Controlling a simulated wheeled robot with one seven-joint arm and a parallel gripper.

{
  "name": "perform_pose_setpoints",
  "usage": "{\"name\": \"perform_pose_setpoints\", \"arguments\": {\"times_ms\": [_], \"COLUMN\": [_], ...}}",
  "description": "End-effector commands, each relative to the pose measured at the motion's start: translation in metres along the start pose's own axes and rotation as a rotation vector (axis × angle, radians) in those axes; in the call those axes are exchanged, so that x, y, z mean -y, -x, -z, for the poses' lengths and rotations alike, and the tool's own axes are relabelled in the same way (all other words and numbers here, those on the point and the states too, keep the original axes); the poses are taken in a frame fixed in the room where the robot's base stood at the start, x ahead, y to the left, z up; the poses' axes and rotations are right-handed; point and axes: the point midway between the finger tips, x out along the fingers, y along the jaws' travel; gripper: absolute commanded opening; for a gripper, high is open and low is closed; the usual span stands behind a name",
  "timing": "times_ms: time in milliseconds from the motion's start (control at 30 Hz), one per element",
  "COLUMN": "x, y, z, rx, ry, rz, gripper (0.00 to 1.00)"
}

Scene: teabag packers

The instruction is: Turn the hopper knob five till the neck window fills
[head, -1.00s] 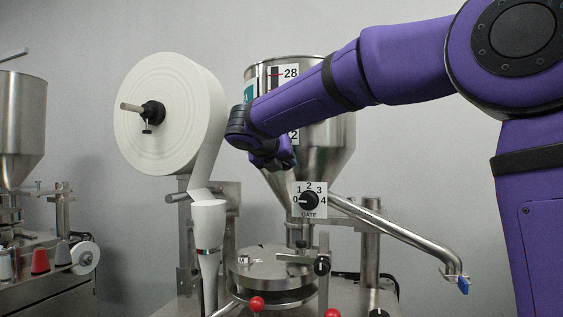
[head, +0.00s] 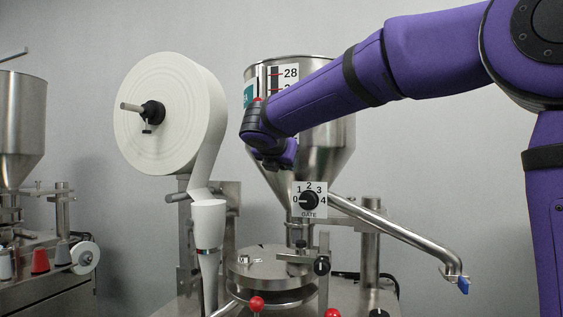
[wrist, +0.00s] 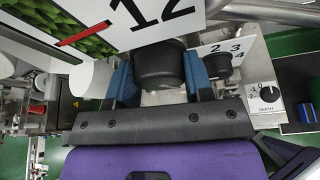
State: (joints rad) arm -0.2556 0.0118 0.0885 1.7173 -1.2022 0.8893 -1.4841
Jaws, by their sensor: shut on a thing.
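The steel hopper (head: 338,145) stands at the centre, with a level scale (head: 290,72) on its front. In the wrist view, green leaf fill shows behind the window (wrist: 65,25) beside a red mark near 12. My gripper (head: 276,160) is in front of the hopper's lower part. In the wrist view its blue fingers (wrist: 160,78) are shut on a round black knob (wrist: 160,60). The knob's pointer and markings do not show. Below is the separate GATE dial (head: 310,200), numbered 0 to 4, its pointer at 0. I cannot make out the neck window.
A white paper roll (head: 165,110) and its strip hang left of the hopper. A steel pipe (head: 395,232) slopes down to the right. A DEPTH knob (wrist: 268,94) is at right in the wrist view. Another machine (head: 22,130) is far left.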

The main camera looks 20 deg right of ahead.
Motion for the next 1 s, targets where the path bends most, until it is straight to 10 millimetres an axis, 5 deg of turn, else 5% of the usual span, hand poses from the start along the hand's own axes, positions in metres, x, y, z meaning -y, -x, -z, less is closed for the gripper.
{"name": "perform_pose_setpoints", "arguments": {"times_ms": [633,667,733,1000], "x": [-0.0001,-0.0001,-0.0001,-0.0001], "y": [0.0001,0.0001,0.0001,0.0003], "z": [0.0001,0.0001,0.0,0.0], "rx": [0.0,0.0,0.0,0.0], "ry": [-0.058,-0.058,-0.058,-0.057], "rz": [-0.024,-0.024,-0.024,-0.024], "gripper": [0.24,0.54,0.7,0.73]}}
